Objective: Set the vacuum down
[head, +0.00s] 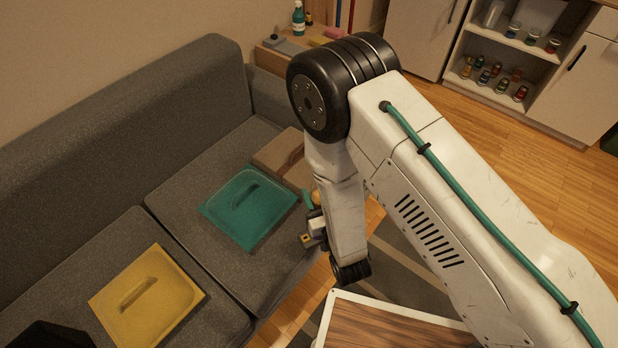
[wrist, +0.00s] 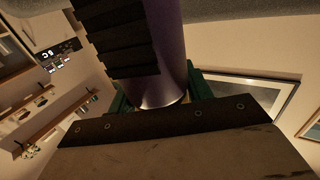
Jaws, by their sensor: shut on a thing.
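A shiny purple cylinder (wrist: 174,50), apparently part of the vacuum, fills the upper middle of the wrist view. It lies against a black ridged finger pad of my gripper (wrist: 135,45). My gripper is shut on it. The rest of the vacuum is out of frame or hidden, and I cannot make it out in the head view. There my gripper is partly hidden at the end of my arm, in front of the sofa's right seat.
The grey sofa (head: 110,120) holds a yellow lid-like panel (head: 165,315), a teal one (head: 262,222) and a brown box (head: 275,153). A wood-topped table (head: 385,330) stands at the bottom. Open wooden floor (head: 480,125) lies behind my arm, before shelves with jars (head: 497,82).

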